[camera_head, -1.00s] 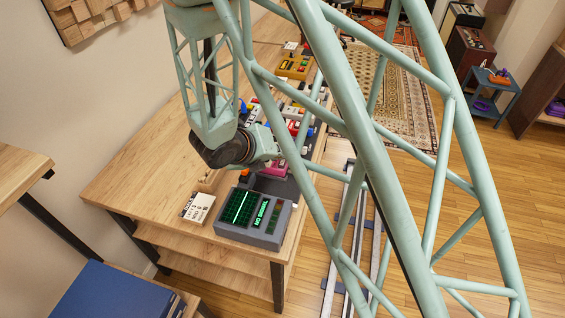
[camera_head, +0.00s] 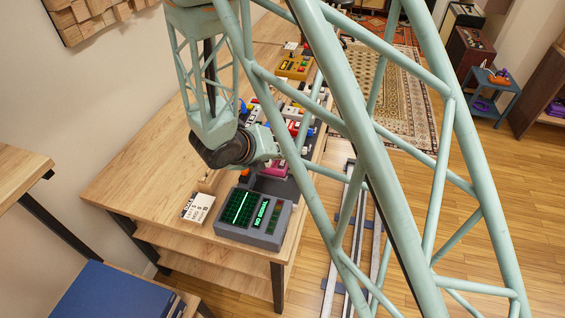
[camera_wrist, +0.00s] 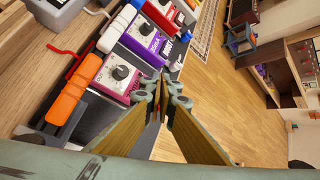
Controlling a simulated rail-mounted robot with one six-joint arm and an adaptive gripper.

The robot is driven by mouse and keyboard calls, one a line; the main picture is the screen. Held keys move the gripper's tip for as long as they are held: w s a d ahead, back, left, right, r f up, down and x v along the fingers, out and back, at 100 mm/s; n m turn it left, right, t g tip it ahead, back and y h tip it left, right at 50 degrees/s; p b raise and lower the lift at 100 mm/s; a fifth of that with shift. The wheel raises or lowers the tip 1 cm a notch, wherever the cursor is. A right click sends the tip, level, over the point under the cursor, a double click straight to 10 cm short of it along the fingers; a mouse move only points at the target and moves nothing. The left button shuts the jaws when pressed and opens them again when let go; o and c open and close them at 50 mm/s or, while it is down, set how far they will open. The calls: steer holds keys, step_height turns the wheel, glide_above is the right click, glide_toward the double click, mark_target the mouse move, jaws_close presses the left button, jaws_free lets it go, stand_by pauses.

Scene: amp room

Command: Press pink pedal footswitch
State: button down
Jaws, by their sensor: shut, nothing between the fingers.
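The pink pedal (camera_wrist: 120,74) shows in the wrist view, with a dark knob on its face, between an orange piece and a purple pedal (camera_wrist: 146,42). In the head view a bit of the pink pedal (camera_head: 276,167) shows just below my wrist. My gripper (camera_wrist: 165,90) is shut and empty, its tips by the right end of the pink pedal in the wrist view. The fingers overlap that end, and the footswitch is not clearly visible. I cannot tell whether the tips touch it. In the head view my arm hides the gripper.
A grey device with green displays (camera_head: 254,218) and a small white box (camera_head: 198,208) stand on the near end of the wooden table (camera_head: 140,172). Several other pedals stand in a row beyond. A red cable (camera_wrist: 62,50) lies beside the pedals. Open floor lies to the right.

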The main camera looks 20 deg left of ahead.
mark_target(281, 163)
steer(key=shift+f+b, duration=0.7)
steer(key=shift+f, duration=0.25)
stand_by(1.3)
steer(key=shift+r, duration=0.1)
stand_by(0.3)
steer(key=shift+r+p, duration=0.6)
steer(key=shift+r, duration=0.2)
steer(key=shift+r, duration=0.1)
steer(key=shift+r+p, duration=1.85)
steer(key=shift+r, duration=0.6)
